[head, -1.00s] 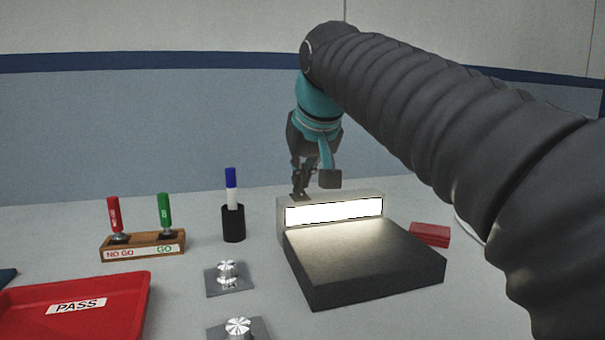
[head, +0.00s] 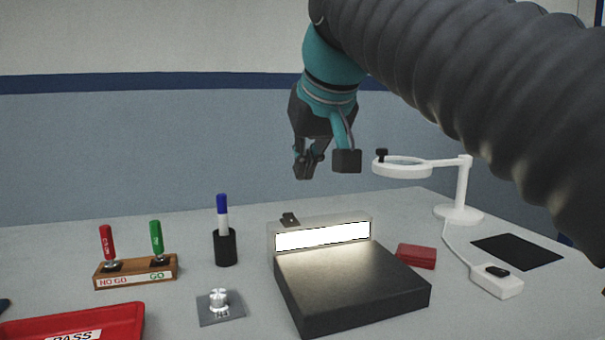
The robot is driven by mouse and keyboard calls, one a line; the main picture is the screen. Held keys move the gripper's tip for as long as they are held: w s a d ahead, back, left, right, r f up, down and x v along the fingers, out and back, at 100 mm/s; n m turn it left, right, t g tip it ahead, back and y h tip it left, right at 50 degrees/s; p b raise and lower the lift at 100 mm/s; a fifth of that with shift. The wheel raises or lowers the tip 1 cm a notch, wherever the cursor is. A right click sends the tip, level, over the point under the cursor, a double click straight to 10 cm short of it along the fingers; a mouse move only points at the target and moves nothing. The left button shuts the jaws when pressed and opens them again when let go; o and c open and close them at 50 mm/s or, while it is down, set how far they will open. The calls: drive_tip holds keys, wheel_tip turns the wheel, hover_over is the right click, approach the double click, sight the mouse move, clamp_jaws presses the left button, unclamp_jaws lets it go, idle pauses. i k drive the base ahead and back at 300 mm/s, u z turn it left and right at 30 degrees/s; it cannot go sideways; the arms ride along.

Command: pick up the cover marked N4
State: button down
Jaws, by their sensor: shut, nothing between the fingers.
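No marking N4 can be read in the head view. A round shiny metal part (head: 219,299) sits upright on a grey square plate (head: 207,316) left of the black inspection stand; the small marking on it is too small to read. A small dark flat piece (head: 288,218) rests at the top left of the lit white panel's housing, and I cannot tell what it is. My gripper (head: 304,177) is shut and empty, pointing down in the air above and behind the stand, apart from everything.
The black stand (head: 350,285) has a lit panel (head: 322,235) at its back. Left are a marker cup (head: 225,248), a NO GO/GO gauge block (head: 136,273) and a red PASS tray (head: 110,315). Right are a red box (head: 416,256), a white magnifier (head: 462,190) and a black mat (head: 516,251).

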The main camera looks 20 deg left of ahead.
sight(221, 305)
drive_tip(key=k, duration=1)
